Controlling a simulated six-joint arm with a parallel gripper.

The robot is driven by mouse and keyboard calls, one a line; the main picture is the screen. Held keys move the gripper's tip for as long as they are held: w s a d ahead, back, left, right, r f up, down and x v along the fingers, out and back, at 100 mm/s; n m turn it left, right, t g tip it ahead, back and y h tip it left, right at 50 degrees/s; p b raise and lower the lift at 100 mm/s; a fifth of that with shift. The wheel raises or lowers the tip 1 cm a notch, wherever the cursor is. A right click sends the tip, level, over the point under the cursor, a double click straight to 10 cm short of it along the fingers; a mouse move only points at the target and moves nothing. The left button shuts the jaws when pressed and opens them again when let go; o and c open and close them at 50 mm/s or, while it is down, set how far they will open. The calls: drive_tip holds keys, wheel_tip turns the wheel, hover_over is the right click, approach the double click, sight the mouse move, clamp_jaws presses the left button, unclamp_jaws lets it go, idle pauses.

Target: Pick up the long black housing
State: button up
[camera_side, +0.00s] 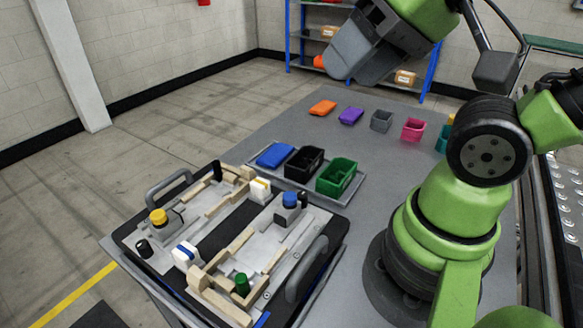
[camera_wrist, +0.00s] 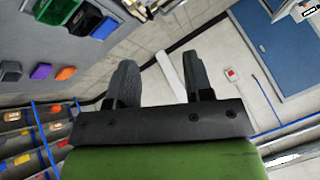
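The black housing (camera_side: 304,163) is an open-topped box in a grey tray (camera_side: 330,196), between a blue lid-like part (camera_side: 274,155) and a green open housing (camera_side: 337,177). In the wrist view the black housing (camera_wrist: 85,19) shows near the top left, beside the green one (camera_wrist: 58,10). My gripper (camera_wrist: 160,62) has its two fingers apart with nothing between them. In the side view my gripper (camera_side: 352,58) is raised high at the top, well clear of the housing and the table.
A pallet fixture (camera_side: 235,245) with handles, clamps and wooden blocks stands in front of the tray. Orange (camera_side: 322,107) and purple (camera_side: 351,116) lids and grey (camera_side: 381,121) and pink (camera_side: 413,129) bins line the table behind. A blue shelf rack stands at the back.

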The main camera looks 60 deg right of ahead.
idle(0.4)
drive_tip(key=o, duration=0.8)
drive_tip(key=shift+c, duration=0.2)
